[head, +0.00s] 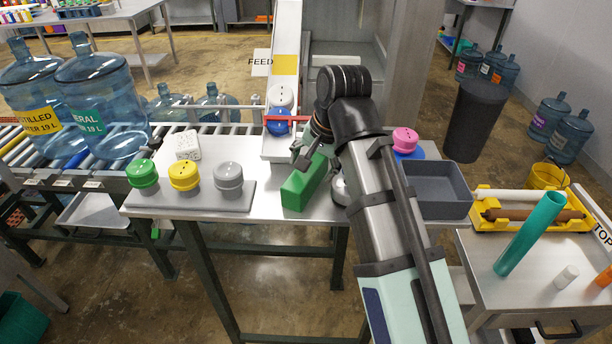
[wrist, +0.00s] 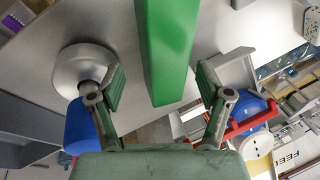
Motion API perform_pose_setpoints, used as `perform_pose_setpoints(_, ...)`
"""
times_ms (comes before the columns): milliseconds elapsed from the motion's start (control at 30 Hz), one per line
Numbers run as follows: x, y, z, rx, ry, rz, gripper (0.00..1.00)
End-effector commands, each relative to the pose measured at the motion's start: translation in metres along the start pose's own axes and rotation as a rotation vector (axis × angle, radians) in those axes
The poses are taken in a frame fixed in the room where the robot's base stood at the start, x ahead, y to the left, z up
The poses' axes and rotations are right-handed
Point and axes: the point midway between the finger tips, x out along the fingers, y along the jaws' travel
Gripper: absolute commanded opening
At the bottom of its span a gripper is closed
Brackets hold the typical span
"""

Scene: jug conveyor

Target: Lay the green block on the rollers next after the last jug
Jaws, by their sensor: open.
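The green block (head: 305,183) lies on the steel table, at an angle near its front edge. My gripper (head: 308,152) is at the block's far end. In the wrist view, my gripper (wrist: 161,85) is open, with the green block (wrist: 168,45) between its fingers and a gap on each side. I cannot tell the height of the fingers against the block. Two big blue jugs stand on the roller conveyor at the left; the right one (head: 98,98), with a green label, is the last in the row. Bare rollers (head: 225,130) run to its right.
A grey board with a green cap (head: 142,174), a yellow cap (head: 184,176) and a grey cap (head: 228,177) lies left of the block. A white cube (head: 188,145) stands behind it. A grey tray (head: 437,188) is at the right. The feed chute (head: 286,45) rises behind.

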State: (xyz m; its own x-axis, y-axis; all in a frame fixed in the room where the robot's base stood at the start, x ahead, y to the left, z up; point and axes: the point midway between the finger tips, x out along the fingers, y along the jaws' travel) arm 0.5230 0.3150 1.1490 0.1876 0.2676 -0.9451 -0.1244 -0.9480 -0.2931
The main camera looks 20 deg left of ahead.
Motion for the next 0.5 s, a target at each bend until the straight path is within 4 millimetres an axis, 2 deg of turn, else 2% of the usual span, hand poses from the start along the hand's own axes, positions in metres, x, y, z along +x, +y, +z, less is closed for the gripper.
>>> perform_pose_setpoints(267, 0.011, -0.001, -0.001, 0.000, 0.000, 0.001, 0.78)
perform_pose_setpoints(500, 0.036, -0.002, -0.004, 0.000, -0.002, 0.002, 0.78)
